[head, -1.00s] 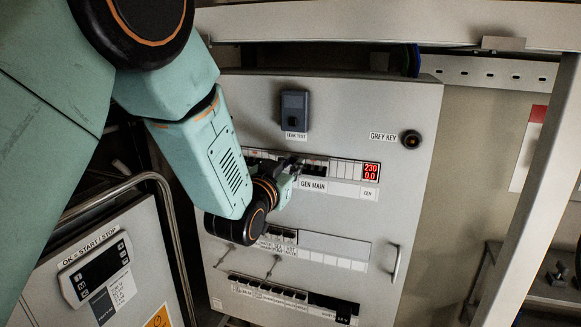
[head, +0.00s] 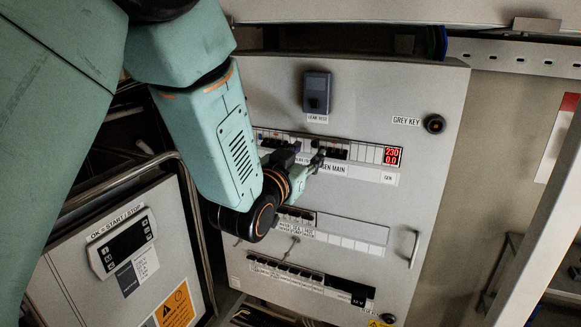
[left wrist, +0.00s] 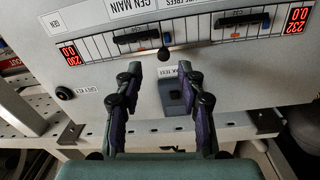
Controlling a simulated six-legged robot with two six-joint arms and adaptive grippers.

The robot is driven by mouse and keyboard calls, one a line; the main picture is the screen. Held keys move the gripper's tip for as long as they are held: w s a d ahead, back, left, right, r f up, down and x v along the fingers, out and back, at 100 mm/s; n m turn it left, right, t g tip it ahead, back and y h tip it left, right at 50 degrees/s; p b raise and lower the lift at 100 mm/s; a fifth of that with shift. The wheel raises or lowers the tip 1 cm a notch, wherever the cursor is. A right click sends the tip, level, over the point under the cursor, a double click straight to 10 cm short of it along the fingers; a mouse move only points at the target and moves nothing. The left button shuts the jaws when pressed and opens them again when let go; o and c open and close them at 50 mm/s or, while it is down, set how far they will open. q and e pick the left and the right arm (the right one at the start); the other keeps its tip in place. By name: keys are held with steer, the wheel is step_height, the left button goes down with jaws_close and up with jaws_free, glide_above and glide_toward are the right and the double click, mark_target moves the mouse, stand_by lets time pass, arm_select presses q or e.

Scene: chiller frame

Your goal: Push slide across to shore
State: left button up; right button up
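A slide bar with a round black knob (left wrist: 163,54) sits on the panel's upper breaker row in the left wrist view, between two dark breaker handles, one by the GEN MAIN label (left wrist: 135,7) and the other (left wrist: 243,18) further right. No shore label is readable. My left gripper (left wrist: 160,73) is open and empty, with the knob just beyond and between its fingertips; contact cannot be told. In the head view the left gripper (head: 305,158) is at the upper row beside the GEN MAIN label (head: 333,169) and hides part of the row. My right gripper is not in view.
The grey panel (head: 405,90) carries a leak test box (head: 317,92), a grey key switch (head: 434,124), a red display (head: 393,156) and a door handle (head: 412,247). A start/stop control box (head: 122,243) stands lower left. A slanted frame post (head: 535,225) stands at right.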

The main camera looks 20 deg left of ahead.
arm_select(q)
steer(key=s+a, duration=0.1)
steer(key=s, duration=0.7)
steer(key=shift+s, duration=0.15)
steer(key=shift+w, duration=0.2)
steer(key=s+a+f+n+g+y+b, duration=0.1)
steer(key=s+f+g+b, duration=0.35)
steer(key=f, duration=1.25)
steer(key=s+a+f+n+g+b, duration=0.15)
steer(key=s+f+g, duration=0.55)
steer(key=f, duration=1)
steer(key=s+f+g+b, duration=0.6)
steer(key=s+f+b, duration=0.2)
steer(key=s+f, duration=1.3)
steer(key=shift+s, duration=1.25)
